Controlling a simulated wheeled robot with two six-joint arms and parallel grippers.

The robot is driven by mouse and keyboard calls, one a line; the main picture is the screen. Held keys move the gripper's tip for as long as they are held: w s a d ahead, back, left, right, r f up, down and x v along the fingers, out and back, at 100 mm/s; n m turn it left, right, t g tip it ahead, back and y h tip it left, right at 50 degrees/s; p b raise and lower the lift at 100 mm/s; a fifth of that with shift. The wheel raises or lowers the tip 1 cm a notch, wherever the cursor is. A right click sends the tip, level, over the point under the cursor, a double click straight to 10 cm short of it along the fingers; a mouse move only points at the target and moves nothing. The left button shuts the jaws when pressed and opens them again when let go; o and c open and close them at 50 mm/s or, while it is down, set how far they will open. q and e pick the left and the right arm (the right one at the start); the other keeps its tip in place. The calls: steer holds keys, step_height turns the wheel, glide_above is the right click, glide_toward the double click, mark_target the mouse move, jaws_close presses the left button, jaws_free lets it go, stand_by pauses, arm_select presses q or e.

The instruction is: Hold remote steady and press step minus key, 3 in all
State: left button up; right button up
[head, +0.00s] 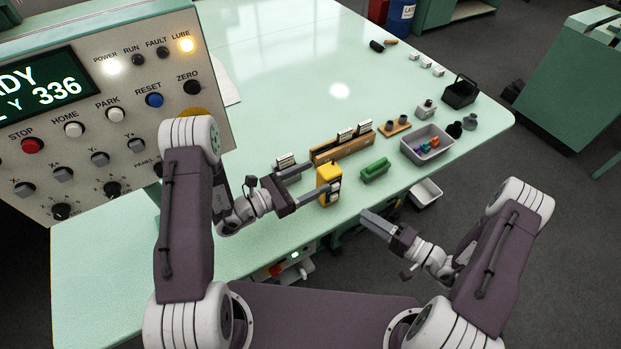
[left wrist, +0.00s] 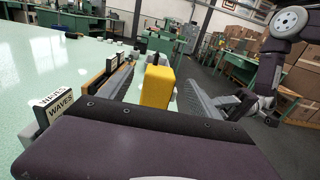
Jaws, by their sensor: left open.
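The step minus key is too small to make out.
A wooden rack with cards (head: 342,147) stands behind the remote, a green block (head: 375,170) to its right. A grey bin (head: 427,145) with small coloured pieces is further right. A control panel (head: 110,110) reads Y 336 at left.

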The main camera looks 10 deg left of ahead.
arm_select(q)
steer(key=x, duration=0.9)
steer(key=shift+c, duration=0.3)
jaws_close()
steer(key=shift+s, duration=0.1)
arm_select(e)
jaws_close()
stand_by(1.0)
